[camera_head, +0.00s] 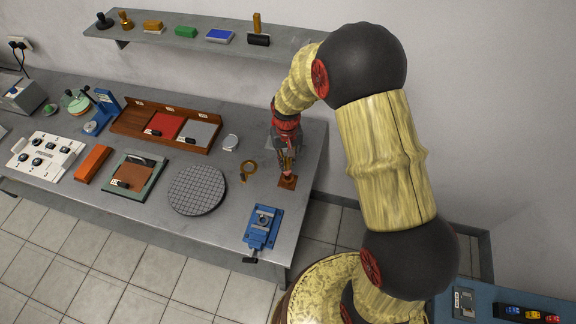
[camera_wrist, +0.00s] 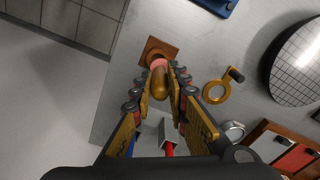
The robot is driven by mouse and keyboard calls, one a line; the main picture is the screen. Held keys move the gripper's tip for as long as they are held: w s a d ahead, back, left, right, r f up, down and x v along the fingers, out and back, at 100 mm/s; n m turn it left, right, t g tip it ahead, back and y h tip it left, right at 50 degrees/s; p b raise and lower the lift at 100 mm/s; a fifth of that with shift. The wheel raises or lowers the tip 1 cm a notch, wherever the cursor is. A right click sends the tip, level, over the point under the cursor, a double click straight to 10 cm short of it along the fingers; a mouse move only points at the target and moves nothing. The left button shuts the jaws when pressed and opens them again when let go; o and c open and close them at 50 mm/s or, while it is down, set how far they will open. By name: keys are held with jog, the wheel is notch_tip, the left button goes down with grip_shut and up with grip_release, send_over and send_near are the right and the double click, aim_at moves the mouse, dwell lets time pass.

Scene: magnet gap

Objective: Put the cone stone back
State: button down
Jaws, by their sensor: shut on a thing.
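My gripper (camera_head: 286,166) is over the right end of the grey bench, pointing down. In the wrist view my gripper (camera_wrist: 162,75) is shut on a brown-gold, rounded piece with a pink end (camera_wrist: 159,84), which looks like the cone stone. Its pink end points toward a square brown block (camera_wrist: 154,48). This block (camera_head: 288,183) lies on the bench right below my fingers in the head view. I cannot tell whether the pink end touches the block or hangs just above it. In the head view the held piece is mostly hidden by the fingers.
A brass ring with a dark handle (camera_head: 247,168) lies left of the block. A blue vise (camera_head: 262,228) stands at the bench's front right. A round gridded plate (camera_head: 197,191) and a wooden tray (camera_head: 128,120) are further left. A shelf (camera_head: 180,42) with several small items hangs behind.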

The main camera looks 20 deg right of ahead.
jog(key=shift+w+d+f, duration=0.1)
jog(key=shift+f, duration=0.85)
jog(key=shift+w+d+f, duration=0.1)
jog(key=shift+f, duration=0.85)
jog(key=shift+f, duration=0.3)
jog(key=c, duration=1.7)
grip_release()
jog(key=shift+c, duration=0.2)
jog(key=shift+r, duration=0.2)
notch_tip(320, 180, up, 12)
jog(key=shift+r, duration=0.2)
notch_tip(320, 180, up, 8)
jog(key=t, duration=0.1)
send_over(288, 166)
jog(key=s, duration=0.1)
jog(key=s+r+t, duration=0.2)
jog(key=s+r, duration=0.5)
jog(key=r, duration=0.3)
jog(key=s+r+t, duration=0.1)
jog(key=s+r, duration=0.2)
jog(key=s, duration=0.4)
jog(key=s+r+n+t, duration=0.1)
jog(key=s+r, duration=0.2)
jog(key=s, duration=0.5)
jog(key=shift+d+r+t, duration=0.2)
jog(key=shift+r+t, duration=0.05)
jog(key=shift+t, duration=0.05)
